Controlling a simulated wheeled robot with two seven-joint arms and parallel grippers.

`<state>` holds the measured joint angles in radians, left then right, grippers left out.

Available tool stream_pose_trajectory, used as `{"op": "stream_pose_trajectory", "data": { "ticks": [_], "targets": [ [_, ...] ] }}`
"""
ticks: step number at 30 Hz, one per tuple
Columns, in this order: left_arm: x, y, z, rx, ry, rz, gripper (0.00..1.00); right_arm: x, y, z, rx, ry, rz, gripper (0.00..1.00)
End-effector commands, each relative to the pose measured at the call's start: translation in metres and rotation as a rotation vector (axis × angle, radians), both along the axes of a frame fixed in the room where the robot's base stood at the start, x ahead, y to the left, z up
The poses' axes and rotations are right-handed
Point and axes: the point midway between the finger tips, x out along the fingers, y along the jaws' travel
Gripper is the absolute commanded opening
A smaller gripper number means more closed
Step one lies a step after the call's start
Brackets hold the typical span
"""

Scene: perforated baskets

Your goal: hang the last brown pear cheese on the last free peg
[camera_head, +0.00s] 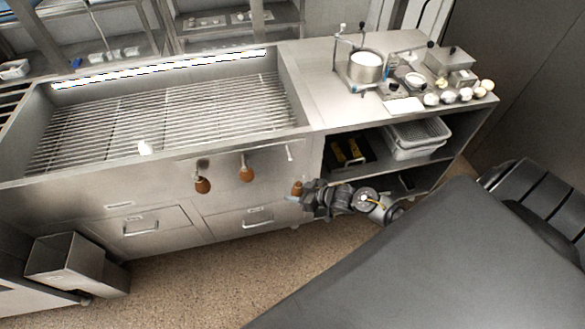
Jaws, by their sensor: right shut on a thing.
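Two brown pear cheeses hang from pegs on the steel front of the grated vat, one on the left (202,186) and one in the middle (246,174). The free peg (289,152) sticks out to their right, just below the vat's rim. My right gripper (303,190) is shut on the third brown pear cheese (297,187), which is partly hidden by the fingers. It holds this cheese below the free peg and slightly to its right, apart from it. My left gripper is not in view.
The grated vat (45,148) has a white lump (146,147) at its front rim. A steel counter (315,85) on the right carries a pot (365,68) and several pale round pieces. Crates (415,150) sit on the shelf below. A steel bin (65,262) stands on the floor at left.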

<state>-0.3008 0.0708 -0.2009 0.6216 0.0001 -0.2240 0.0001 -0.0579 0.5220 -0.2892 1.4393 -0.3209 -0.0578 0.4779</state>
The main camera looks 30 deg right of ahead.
Motion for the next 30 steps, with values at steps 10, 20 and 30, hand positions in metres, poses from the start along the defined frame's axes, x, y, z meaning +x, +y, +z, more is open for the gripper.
{"op": "stream_pose_trajectory", "data": {
  "ticks": [10, 20, 30],
  "targets": [
    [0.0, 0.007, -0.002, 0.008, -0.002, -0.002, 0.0, -0.002, 0.005, -0.001, 0.014, 0.035, 0.008, 0.18],
    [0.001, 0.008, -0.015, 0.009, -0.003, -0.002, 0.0, 0.014, 0.0, -0.004, 0.014, 0.034, 0.006, 0.18],
    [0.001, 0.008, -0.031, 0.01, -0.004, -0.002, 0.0, 0.035, -0.007, -0.005, 0.013, 0.032, 0.007, 0.18]
  ]
}}
